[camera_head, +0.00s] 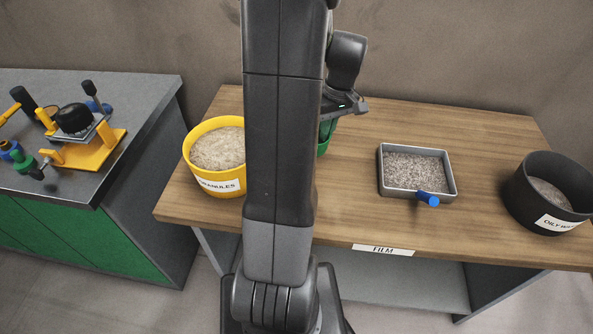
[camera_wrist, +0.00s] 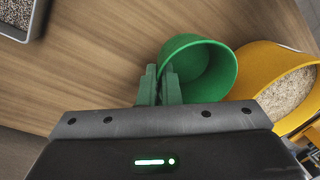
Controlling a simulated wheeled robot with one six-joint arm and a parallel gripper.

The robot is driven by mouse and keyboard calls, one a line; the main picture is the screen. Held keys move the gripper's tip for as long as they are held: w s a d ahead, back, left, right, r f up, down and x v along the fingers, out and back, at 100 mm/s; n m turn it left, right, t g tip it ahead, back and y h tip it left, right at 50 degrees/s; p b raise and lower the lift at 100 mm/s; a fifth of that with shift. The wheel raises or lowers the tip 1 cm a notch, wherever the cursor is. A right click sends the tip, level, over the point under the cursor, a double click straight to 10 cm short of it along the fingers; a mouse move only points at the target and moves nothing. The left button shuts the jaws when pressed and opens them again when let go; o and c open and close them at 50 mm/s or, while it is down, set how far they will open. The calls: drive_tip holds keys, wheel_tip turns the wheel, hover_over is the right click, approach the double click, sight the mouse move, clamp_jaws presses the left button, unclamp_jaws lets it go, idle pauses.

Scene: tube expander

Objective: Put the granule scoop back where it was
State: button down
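The granule scoop appears to be the green cup (camera_wrist: 205,65), seen in the wrist view with its hollow mouth showing. My gripper (camera_wrist: 160,74) has its two fingers close together at the cup's left edge. They look shut on it, though the exact contact is hard to see. In the head view only a sliver of the green scoop (camera_head: 325,138) shows beside my arm, below my gripper (camera_head: 338,112); the arm hides the rest. The yellow granules bin (camera_head: 206,185) stands left of my arm, and in the wrist view the bin (camera_wrist: 248,85) is right of the scoop.
A grey tray (camera_head: 383,184) of grey granules, with a blue-handled tool (camera_head: 428,198) at its front edge, stands on the wooden table (camera_head: 480,130). A black bin (camera_head: 522,195) is at the right. A grey bench (camera_head: 140,95) with a yellow device (camera_head: 95,150) stands left.

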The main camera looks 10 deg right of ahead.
wheel_tip(320, 180, down, 10)
drive_tip(key=shift+r, duration=0.1)
idle(0.4)
drive_tip(key=c, duration=1.6)
unclamp_jaws()
drive_tip(key=r, duration=0.4)
drive_tip(key=d+r, duration=0.1)
drive_tip(key=r, duration=0.7)
drive_tip(key=shift+w+d, duration=0.2)
drive_tip(key=shift+d, duration=0.1)
